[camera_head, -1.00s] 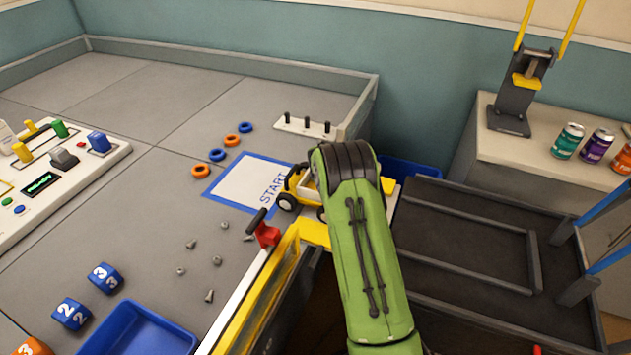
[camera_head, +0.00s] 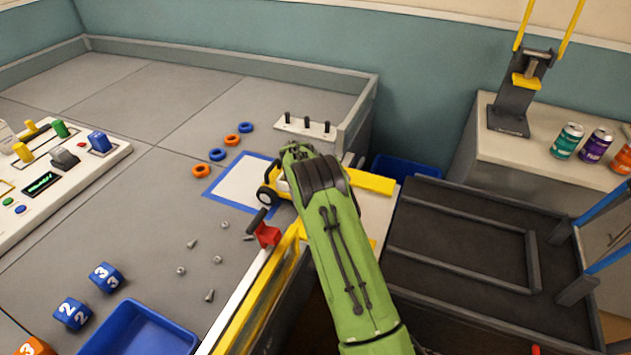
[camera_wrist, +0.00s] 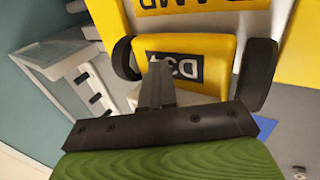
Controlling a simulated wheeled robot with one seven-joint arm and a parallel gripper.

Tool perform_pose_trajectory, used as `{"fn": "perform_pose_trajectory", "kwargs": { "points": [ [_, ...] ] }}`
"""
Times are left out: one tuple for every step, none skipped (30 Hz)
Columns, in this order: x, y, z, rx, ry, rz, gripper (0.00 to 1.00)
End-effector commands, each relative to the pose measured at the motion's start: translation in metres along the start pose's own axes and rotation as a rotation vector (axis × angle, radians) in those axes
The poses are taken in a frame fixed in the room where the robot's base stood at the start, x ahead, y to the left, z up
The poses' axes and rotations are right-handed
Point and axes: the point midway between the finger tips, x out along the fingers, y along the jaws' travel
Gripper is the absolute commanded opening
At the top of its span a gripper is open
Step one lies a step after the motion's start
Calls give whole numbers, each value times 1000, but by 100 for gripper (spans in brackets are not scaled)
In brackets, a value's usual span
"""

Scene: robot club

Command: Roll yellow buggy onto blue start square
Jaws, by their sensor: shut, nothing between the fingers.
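The yellow buggy (camera_head: 279,186) with black wheels is partly behind my arm in the head view. Its visible wheel is over the right part of the blue-bordered white start square (camera_head: 235,186); I cannot tell how much of the buggy is inside the border. In the wrist view the buggy (camera_wrist: 218,50) shows a yellow panel marked D34 and black wheels on both sides. My gripper (camera_wrist: 160,70) is shut and empty, with its fingertips at that panel, touching or very close. The head view hides my fingers behind the arm.
A yellow strip (camera_head: 371,182) lies right of my arm. A red clamp (camera_head: 265,232) sits on the near table edge. Blue and orange rings (camera_head: 217,154) and a white pegged block (camera_head: 304,127) lie beyond the square. Loose screws (camera_head: 210,295) lie nearer.

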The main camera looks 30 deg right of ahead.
Motion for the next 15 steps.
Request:
{"fn": "perform_pose_trajectory", "kwargs": {
  "points": [
    [5,-8,-2,-7,-6,-16,0],
    [5,-8,-4,-6,-6,-16,0],
    [5,-8,-5,-6,-6,-16,0],
    [5,-8,-6,-6,-7,-17,0],
    [5,-8,-7,-6,-7,-17,0],
    [5,-8,-7,-6,-8,-17,0],
    [5,-8,-7,-6,-8,-17,0],
    [5,-8,-7,-6,-8,-17,0],
    [5,-8,-7,-6,-8,-17,0],
    [5,-8,-7,-6,-8,-18,0],
    [5,-8,-7,-6,-8,-18,0],
    [5,-8,-7,-6,-8,-18,0],
    [5,-8,-7,-6,-7,-18,0],
    [5,-8,-8,-6,-7,-17,0],
    [5,-8,-10,-7,-6,-17,0]
  ]
}}
